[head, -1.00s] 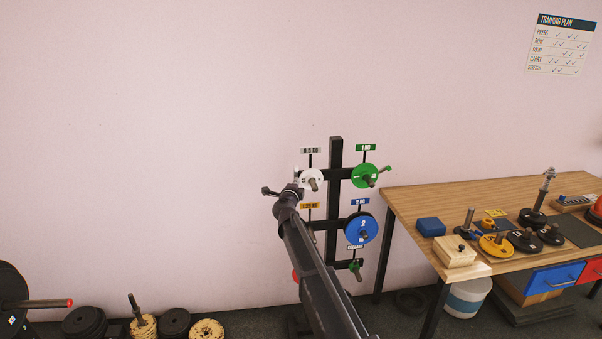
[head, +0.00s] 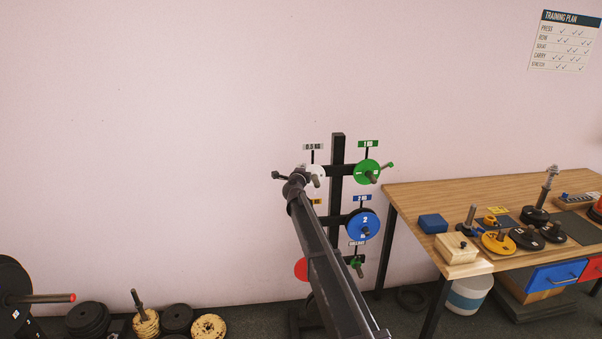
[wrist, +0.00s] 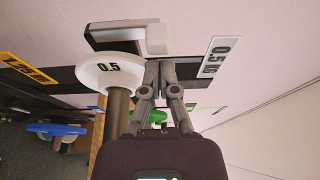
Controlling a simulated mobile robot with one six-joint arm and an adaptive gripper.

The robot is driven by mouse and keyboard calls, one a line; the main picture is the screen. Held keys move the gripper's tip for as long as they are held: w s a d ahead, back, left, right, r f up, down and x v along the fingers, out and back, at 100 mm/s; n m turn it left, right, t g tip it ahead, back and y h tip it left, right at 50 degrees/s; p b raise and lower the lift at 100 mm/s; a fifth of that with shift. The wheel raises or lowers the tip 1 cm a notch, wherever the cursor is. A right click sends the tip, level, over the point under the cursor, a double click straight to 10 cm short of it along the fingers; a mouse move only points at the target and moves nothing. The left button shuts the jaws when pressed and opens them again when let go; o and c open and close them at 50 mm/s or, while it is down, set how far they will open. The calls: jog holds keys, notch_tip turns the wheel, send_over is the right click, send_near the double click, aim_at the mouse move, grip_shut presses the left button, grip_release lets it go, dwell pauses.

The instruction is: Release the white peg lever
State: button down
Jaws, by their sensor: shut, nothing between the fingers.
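In the wrist view, the white 0.5 plate (wrist: 103,75) hangs on a grey-brown peg (wrist: 118,104). A pale bar with a white end (wrist: 157,38), apparently the white peg lever, lies just past the plate. My gripper (wrist: 160,66) is shut and empty, its fingertips together beside the plate and close to the lever. I cannot tell whether they touch it. In the head view, the white plate (head: 319,174) is partly hidden behind my arm at the rack's upper left, and my fingertips are not clear.
The black rack post (head: 336,190) stands against the wall. A green plate (head: 366,172), a blue plate (head: 363,226) and a red plate (head: 301,269) are on the rack. A wooden table (head: 440,199) with weights is at the right. The wall left of my arm is clear.

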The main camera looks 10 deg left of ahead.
jog(key=shift+w, duration=0.4)
